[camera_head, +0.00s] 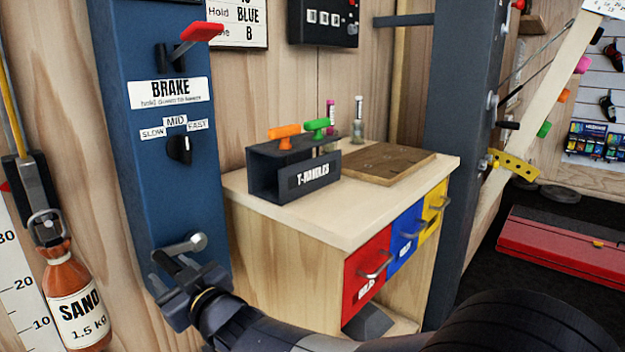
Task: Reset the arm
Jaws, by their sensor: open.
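My arm reaches in from the bottom right of the head view. My gripper (176,280) is open at the lower front of the blue column (140,215). It is just below a metal crank or lever with a round silver end (196,243). The jaws are dark and small here, and I cannot tell whether they touch the crank or the column. I see nothing held between them.
A wooden cabinet (290,232) with red, blue and yellow drawers stands right of the column, bearing a black T-handles rack (275,188) and a wooden board (375,163). A sand bottle (78,300) hangs at left. A red brake lever (200,32) sticks out above.

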